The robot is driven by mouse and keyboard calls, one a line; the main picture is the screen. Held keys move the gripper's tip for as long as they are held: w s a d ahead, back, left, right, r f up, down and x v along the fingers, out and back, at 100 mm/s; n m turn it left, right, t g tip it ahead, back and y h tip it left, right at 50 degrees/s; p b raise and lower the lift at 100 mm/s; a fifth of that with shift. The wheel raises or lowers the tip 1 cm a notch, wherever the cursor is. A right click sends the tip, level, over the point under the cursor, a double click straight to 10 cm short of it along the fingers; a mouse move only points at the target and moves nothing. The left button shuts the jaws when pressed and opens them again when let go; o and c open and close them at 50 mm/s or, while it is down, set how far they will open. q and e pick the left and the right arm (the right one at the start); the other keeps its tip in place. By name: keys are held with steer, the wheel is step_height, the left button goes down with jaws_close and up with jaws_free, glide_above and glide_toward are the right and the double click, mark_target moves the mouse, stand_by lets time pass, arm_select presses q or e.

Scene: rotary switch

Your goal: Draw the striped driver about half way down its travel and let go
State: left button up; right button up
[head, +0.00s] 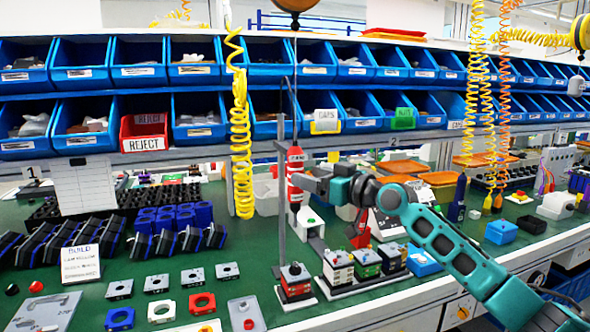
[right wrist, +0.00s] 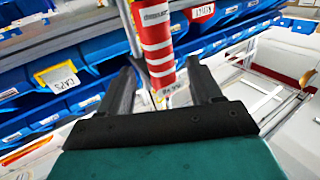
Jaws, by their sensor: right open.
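The striped driver (head: 295,172), red with white bands, hangs upright beside a grey post near the middle of the head view. A thin cord rises above it. My right gripper (head: 305,184) is at the driver's lower part, coming from the right. In the right wrist view the driver (right wrist: 156,38) stands between and beyond the two dark fingers of the gripper (right wrist: 162,88). The fingers are open, with gaps on both sides of the driver. My left gripper is not in view.
Below the driver stand small switch assemblies (head: 295,280) on the green bench (head: 215,262). Rows of blue bins (head: 140,58) line the back. A yellow coiled hose (head: 241,150) hangs left of the post (head: 281,205). Loose parts cover the bench's left side.

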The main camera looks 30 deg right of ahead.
steer(key=shift+x, duration=2.7)
steer(key=shift+c, duration=0.4)
jaws_close()
